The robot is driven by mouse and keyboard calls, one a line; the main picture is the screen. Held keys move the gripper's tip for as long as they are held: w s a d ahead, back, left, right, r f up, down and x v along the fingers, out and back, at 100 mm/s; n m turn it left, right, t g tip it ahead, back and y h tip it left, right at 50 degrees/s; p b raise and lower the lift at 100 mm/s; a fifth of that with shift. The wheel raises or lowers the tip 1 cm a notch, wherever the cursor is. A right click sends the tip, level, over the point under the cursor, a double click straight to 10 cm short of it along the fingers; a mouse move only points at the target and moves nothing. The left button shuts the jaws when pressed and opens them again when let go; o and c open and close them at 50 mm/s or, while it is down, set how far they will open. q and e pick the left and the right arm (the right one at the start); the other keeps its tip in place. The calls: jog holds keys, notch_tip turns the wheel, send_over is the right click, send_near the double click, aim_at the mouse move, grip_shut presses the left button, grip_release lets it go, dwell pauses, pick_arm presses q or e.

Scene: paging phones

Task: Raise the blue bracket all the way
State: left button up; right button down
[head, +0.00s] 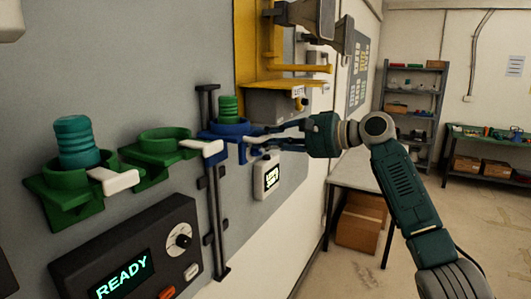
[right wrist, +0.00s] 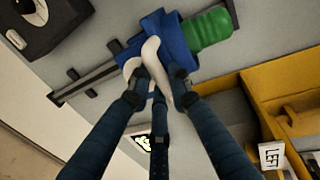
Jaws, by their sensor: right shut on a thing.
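The blue bracket (head: 221,131) sits on a dark vertical rail (head: 219,228) on the wall panel, high up near the rail's top end. It holds a ribbed green cylinder (head: 228,108), which also shows in the right wrist view (right wrist: 207,29). The bracket also shows in the right wrist view (right wrist: 158,32) with its pale curved handle (right wrist: 150,55). My right gripper (head: 262,140) is shut on this handle, its dark fingers (right wrist: 160,88) around it and partly hiding it. My left gripper is not in view.
Left of the rail are two green brackets, one empty (head: 160,150) and one with a teal cylinder (head: 77,142). A box reading READY (head: 125,270) is below. A yellow frame (head: 246,40) with a grey box (head: 275,104) stands close right of the rail's top.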

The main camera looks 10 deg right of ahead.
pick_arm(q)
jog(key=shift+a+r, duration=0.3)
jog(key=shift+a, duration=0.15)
pick_arm(e)
jog(key=shift+r, duration=1.4)
jog(key=c, duration=1.7)
grip_release()
jog(key=shift+o, duration=0.2)
jog(key=shift+w+d, duration=0.1)
jog(key=shift+w, duration=0.15)
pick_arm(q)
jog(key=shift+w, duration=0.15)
pick_arm(e)
jog(key=shift+f, duration=0.2)
jog(key=shift+s, duration=0.2)
jog(key=v, duration=1.1)
jog(key=shift+s+d, duration=0.2)
jog(key=shift+d, duration=0.1)
